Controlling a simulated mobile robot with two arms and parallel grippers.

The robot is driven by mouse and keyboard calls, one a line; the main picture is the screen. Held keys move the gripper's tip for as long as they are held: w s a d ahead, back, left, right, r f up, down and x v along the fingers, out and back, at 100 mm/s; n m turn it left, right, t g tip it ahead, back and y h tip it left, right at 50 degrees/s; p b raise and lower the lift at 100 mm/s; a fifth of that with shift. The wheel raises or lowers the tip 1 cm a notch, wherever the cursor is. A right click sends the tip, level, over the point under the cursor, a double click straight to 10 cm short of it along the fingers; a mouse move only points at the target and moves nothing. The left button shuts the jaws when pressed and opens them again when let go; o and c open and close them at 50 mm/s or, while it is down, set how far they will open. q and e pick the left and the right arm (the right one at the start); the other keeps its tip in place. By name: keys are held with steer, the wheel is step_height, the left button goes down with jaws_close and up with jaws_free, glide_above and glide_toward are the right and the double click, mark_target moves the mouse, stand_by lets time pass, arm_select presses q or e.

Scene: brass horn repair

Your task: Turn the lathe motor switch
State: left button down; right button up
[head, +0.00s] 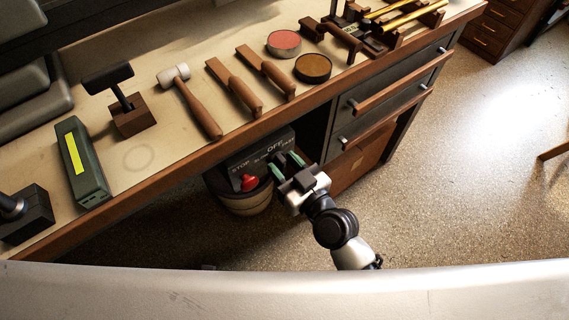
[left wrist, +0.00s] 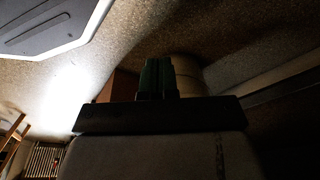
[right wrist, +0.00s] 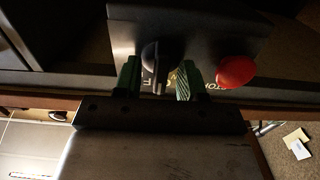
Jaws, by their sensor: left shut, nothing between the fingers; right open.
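The lathe switch box (head: 258,153) is dark, with STOP and OFF lettering, and hangs under the front edge of the bench. It has a red stop button (head: 249,182), which also shows in the right wrist view (right wrist: 236,72). My right gripper (head: 284,163) is at the box face, fingers open. In the right wrist view a dark rotary knob (right wrist: 154,53) sits between its green fingers (right wrist: 158,72); I cannot tell whether they touch it. The knob is hard to make out in the head view. My left gripper (left wrist: 158,78) is shut and empty, seen only in the left wrist view.
The bench top (head: 140,185) above holds a mallet (head: 190,100), wooden-handled tools, two round tins and a green box (head: 82,160). A round bin (head: 245,203) stands below the switch box. Drawers (head: 385,100) are to the right.

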steer(key=shift+c, duration=0.3)
jaws_close()
